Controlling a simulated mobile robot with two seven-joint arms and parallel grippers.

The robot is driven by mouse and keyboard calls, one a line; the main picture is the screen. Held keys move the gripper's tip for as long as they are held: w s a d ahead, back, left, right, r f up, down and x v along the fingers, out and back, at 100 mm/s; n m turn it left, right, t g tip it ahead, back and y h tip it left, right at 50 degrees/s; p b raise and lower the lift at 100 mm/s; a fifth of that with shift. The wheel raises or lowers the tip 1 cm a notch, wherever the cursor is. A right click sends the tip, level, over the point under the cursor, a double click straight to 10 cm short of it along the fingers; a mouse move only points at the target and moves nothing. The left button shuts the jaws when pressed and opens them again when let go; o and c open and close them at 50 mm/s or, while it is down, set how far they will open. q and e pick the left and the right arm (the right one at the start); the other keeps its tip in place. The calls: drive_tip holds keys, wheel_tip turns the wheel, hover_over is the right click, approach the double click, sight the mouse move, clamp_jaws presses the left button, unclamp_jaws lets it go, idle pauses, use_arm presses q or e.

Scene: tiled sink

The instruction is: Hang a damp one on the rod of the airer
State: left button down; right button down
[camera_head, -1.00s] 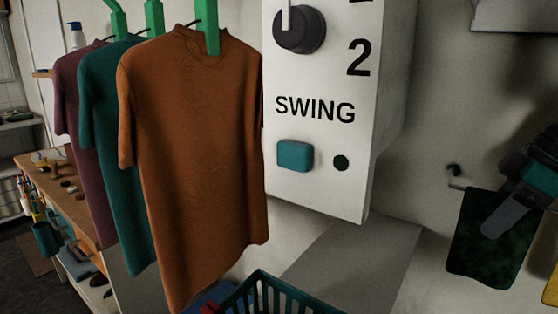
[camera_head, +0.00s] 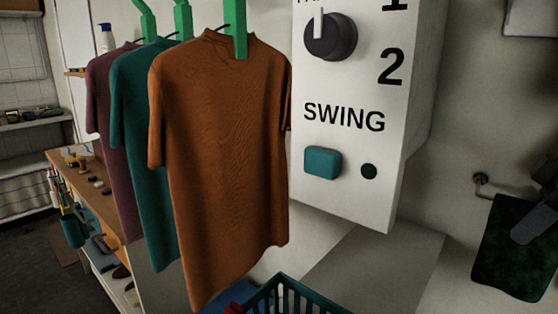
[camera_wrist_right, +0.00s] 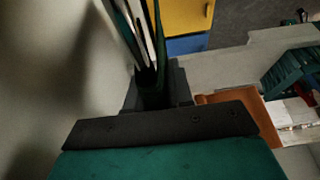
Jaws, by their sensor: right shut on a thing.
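A dark green cloth (camera_head: 510,262) with darker blotches hangs at the right edge of the head view. My right gripper (camera_head: 530,228) is shut on its upper part, and the arm runs out of the picture to the right. In the right wrist view the dark jaws (camera_wrist_right: 155,88) close around a dark green fold. The short visible end of a metal rod (camera_head: 484,195) on a wall mount is just left of the cloth. Whether the cloth lies over the rod or in front of it, I cannot tell. My left gripper is out of view.
Three shirts, the nearest orange (camera_head: 222,165), hang on green hangers at left. A white SWING control box (camera_head: 350,190) juts out in the middle. A green basket (camera_head: 290,290) is below.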

sight(528, 201)
drive_tip(key=shift+r+p, duration=1.25)
drive_tip(key=shift+r, duration=0.2)
drive_tip(key=shift+r+p, duration=1.25)
drive_tip(key=shift+r, duration=1.5)
